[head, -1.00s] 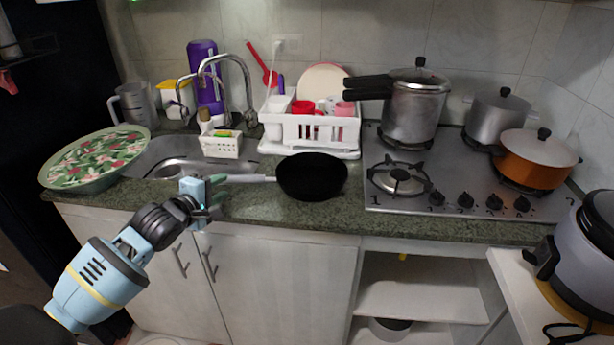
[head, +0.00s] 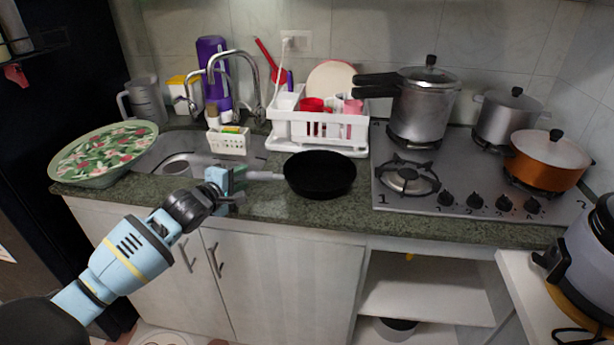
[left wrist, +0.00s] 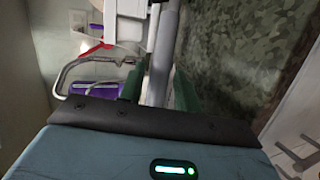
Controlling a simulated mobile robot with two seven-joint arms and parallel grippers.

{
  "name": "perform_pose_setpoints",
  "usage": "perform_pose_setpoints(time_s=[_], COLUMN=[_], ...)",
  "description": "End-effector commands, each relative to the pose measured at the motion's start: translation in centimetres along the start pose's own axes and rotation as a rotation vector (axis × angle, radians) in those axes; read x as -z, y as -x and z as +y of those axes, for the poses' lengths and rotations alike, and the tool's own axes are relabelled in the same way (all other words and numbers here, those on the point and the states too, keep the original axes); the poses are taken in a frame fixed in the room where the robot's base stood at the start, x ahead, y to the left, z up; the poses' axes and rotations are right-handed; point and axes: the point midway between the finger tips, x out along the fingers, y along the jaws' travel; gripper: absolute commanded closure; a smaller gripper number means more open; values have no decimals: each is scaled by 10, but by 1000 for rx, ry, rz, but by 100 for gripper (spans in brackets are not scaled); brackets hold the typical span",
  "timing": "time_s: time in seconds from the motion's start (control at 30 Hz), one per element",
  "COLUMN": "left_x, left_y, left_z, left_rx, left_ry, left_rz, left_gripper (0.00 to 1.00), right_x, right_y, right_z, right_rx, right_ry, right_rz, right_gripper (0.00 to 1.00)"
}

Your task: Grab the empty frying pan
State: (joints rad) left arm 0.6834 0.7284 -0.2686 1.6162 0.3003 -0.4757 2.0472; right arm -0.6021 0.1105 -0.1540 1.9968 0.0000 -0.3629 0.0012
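The frying pan (head: 320,175) is black and its bowl looks empty. It sits on the green stone counter between the sink and the hob, its light grey handle (head: 265,176) pointing left. My left gripper (head: 240,179) is at the outer part of this handle. In the left wrist view the grey handle (left wrist: 162,60) runs between the two dark green fingers of the left gripper (left wrist: 160,85). The handle's end is hidden by the gripper. My right gripper is in neither view.
A white dish rack (head: 322,135) stands behind the pan, and the hob (head: 455,182) with several pots is to its right. The sink (head: 172,152), faucet (head: 262,85) and a floral tray (head: 75,172) are left. Cabinet doors (head: 290,275) lie below the counter edge.

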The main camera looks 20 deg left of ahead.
Motion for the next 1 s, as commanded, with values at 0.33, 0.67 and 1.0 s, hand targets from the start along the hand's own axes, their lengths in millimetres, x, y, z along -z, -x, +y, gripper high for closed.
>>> perform_pose_setpoints(time_s=[0.33, 0.67, 1.0], left_x=[0, -1, -1], left_y=[-26, -26, -26], left_z=[0, 0, 0], left_rx=[0, -1, -1], left_ry=[-1, 0, -1], left_rz=[0, 0, 0], left_gripper=[67, 81, 100], right_x=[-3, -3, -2], right_y=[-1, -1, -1], right_z=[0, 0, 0], right_rx=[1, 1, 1], right_ry=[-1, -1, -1], right_rz=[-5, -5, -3], right_gripper=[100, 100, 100])
